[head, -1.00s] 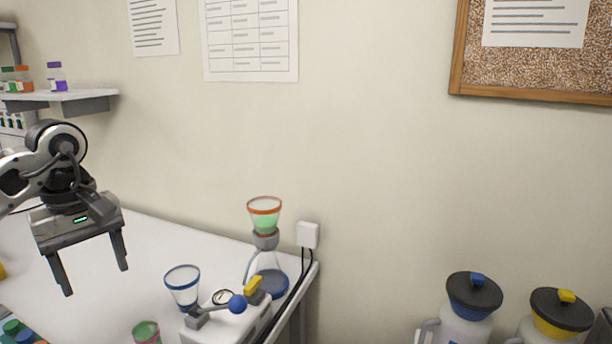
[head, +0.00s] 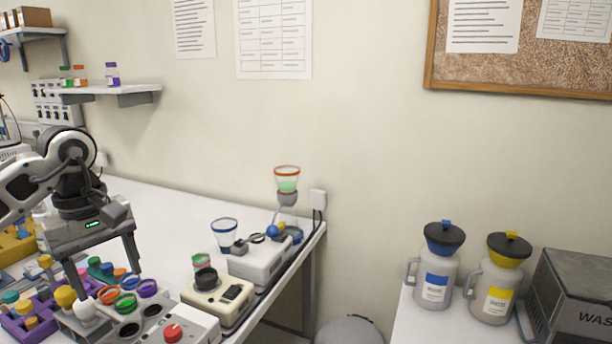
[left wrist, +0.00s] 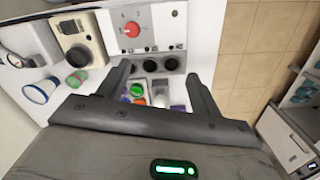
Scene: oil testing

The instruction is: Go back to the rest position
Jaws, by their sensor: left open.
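My left gripper (head: 108,275) hangs at the left of the head view, fingers pointing down and apart, with nothing held between them. It hovers over the crowded part of the white table (head: 165,207). The left wrist view also shows the open gripper (left wrist: 160,85), with a rack of vials (left wrist: 150,92) visible beyond the fingers. How far the fingers are above the vials is hard to tell. My right gripper is in neither view.
A grey device with a red knob (head: 172,333), a cream device (head: 217,305) and a funnel stand (head: 287,180) line the table's right side. Blue-lidded (head: 437,280) and yellow-lidded (head: 495,290) jugs stand on another table beside a waste box (head: 580,290).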

